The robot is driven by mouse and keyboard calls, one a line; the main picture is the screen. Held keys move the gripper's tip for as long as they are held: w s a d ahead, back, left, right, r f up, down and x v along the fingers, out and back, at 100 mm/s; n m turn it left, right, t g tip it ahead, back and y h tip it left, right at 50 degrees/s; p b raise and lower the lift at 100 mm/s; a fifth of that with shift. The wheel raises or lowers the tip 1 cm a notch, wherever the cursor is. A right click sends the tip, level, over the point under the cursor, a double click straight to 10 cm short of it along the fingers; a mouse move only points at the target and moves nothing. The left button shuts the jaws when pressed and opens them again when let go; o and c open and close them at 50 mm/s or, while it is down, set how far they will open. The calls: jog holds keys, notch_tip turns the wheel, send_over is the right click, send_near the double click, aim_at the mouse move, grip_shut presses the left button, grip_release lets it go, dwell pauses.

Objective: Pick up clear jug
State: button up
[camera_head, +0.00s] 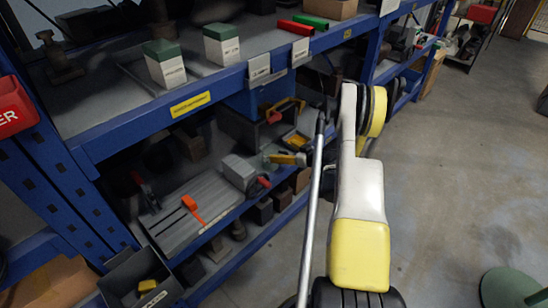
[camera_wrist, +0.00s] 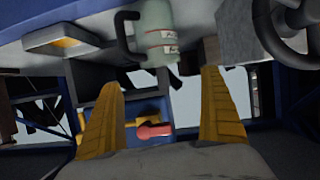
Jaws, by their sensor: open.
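A pale, grey-green translucent jug (camera_wrist: 157,38) with a dark handle on its left and red-and-white labels shows at the top middle of the wrist view. I take it to be the clear jug. Its upper part in the picture is cut off by the frame. My gripper (camera_wrist: 163,80) is open, with two yellow ribbed fingers spread wide. The jug lies beyond the fingertips, roughly centred on the gap between them, and nothing is held.
A blue shelf rack (camera_head: 215,88) holds white boxes with green lids (camera_head: 165,64). Lower down are an orange-handled tool (camera_head: 193,207) and a grey bin (camera_head: 140,283). In the wrist view, a grey block (camera_wrist: 238,38) is right of the jug. The floor at right is mostly clear.

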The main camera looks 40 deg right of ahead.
aim_at(265, 148)
jog(key=b+x, duration=0.2)
jog(key=x, duration=0.2)
jog(key=f+b+x, duration=0.1)
jog(key=b+x, duration=0.1)
jog(key=x, duration=0.2)
jog(key=shift+a, duration=0.1)
jog(key=shift+w, duration=0.15)
jog(key=shift+r, duration=0.1)
jog(key=shift+c, duration=0.3)
jog(key=c, duration=1.4)
